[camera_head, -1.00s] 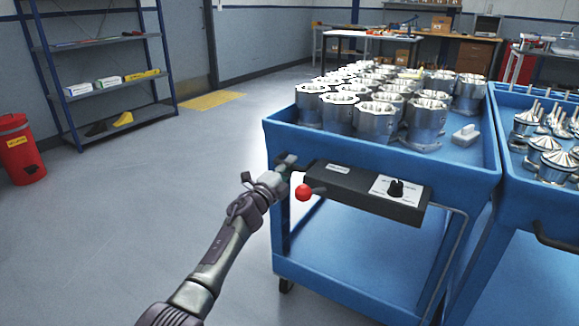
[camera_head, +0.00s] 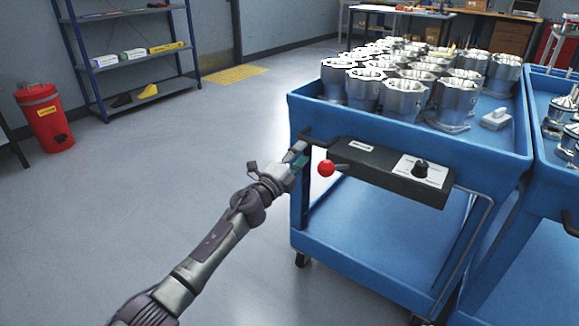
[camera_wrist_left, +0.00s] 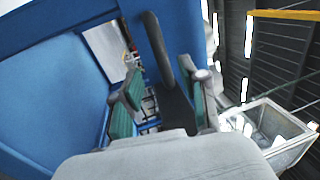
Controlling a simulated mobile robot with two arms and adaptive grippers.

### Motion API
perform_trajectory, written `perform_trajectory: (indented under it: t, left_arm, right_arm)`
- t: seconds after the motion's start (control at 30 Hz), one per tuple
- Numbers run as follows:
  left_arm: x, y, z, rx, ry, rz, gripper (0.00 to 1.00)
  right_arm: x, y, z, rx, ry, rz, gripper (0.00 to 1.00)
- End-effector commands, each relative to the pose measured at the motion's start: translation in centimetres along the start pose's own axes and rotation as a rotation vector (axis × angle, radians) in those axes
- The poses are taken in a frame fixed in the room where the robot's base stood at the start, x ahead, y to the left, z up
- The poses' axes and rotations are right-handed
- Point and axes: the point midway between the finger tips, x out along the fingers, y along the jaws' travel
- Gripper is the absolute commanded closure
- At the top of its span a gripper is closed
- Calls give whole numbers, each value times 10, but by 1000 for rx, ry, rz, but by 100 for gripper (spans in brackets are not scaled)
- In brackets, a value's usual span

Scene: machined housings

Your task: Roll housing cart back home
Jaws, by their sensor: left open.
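The blue housing cart (camera_head: 400,128) stands right of centre in the head view, its tray full of silvery machined housings (camera_head: 366,90). A black control box (camera_head: 385,170) with a red knob (camera_head: 326,169) is on its near side. A black handle (camera_head: 319,143) sticks out at its near left corner. My left gripper (camera_head: 300,157) is open by this handle. In the left wrist view, a black bar (camera_wrist_left: 160,45) lies between the green-padded fingers of my left gripper (camera_wrist_left: 160,98); I cannot tell whether they touch it. My right gripper is not in view.
A second blue cart (camera_head: 552,170) with metal parts stands close on the right. A red bin (camera_head: 45,120) and a shelf rack (camera_head: 130,60) are at the left. A yellow floor mat (camera_head: 235,74) lies by the door. The grey floor left of the cart is clear.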

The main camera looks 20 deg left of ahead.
Motion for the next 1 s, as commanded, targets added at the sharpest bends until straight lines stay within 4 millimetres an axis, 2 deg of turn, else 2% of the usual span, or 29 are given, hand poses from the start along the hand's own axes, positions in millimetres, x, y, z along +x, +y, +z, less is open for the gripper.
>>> perform_trajectory:
  t: [0.1, 0.3, 0.7, 0.8, 0.87, 0.97, 1.0]
  left_arm:
    - [-25, 2, 0, 1, 3, 2, 57]
    - [-48, 1, -1, -2, 2, 1, 57]
    - [-52, 1, -1, -3, 1, 1, 57]
    - [-59, 5, -9, -52, -7, 1, 57]
    - [-71, 12, -20, -131, -25, 3, 57]
    - [-107, 26, -45, -359, -87, 18, 57]
    - [-126, 33, -55, -477, -124, 31, 57]
  right_arm:
    - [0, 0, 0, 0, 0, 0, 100]
    - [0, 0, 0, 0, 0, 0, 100]
    - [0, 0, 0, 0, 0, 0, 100]
    - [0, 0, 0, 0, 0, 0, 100]
    - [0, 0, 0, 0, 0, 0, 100]
    - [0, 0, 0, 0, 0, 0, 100]
    - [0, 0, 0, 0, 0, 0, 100]
